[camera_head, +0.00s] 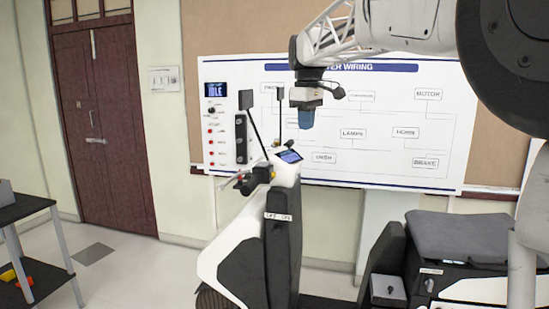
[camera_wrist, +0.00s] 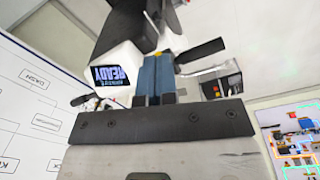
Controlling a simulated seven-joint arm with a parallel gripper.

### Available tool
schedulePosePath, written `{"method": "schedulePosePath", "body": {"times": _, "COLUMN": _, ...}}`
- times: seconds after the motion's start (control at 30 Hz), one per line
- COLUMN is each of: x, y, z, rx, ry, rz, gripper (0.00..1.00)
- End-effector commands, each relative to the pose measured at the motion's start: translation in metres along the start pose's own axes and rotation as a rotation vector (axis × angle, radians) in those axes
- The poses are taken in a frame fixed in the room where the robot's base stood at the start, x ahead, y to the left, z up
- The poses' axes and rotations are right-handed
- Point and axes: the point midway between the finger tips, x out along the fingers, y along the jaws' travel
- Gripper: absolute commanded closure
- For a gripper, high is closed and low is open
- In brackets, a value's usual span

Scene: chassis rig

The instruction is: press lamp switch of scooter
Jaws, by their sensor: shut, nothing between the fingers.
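The white and black scooter (camera_head: 232,250) stands in front of the wiring board in the head view. Its small lit display (camera_head: 289,156) sits on the handlebar head; in the wrist view the display (camera_wrist: 110,77) reads READY upside down. My gripper (camera_head: 306,120) is above and slightly right of the handlebar, apart from it. Its blue fingers (camera_wrist: 155,76) are together and empty. In the wrist view a black handlebar grip (camera_wrist: 200,54) and a switch pod with a red button (camera_wrist: 217,88) lie right of the fingers. I cannot tell which control is the lamp switch.
Two mirrors on stalks rise from the handlebar, one mirror (camera_head: 246,99) to the left. The wiring board (camera_head: 420,170) hangs behind, with an IDLE screen (camera_head: 216,90). The scooter's grey seat (camera_head: 460,237) is at right. A black shelf (camera_head: 22,207) stands far left, with free floor between.

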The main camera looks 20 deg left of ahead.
Motion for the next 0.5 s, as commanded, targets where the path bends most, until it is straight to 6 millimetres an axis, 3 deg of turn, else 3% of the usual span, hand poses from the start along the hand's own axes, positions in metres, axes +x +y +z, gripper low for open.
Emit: {"method": "schedulePosePath", "body": {"times": 0.5, "x": -0.005, "y": 0.016, "z": -0.107, "rx": -0.230, "ry": -0.018, "rz": -0.029, "gripper": 1.00}}
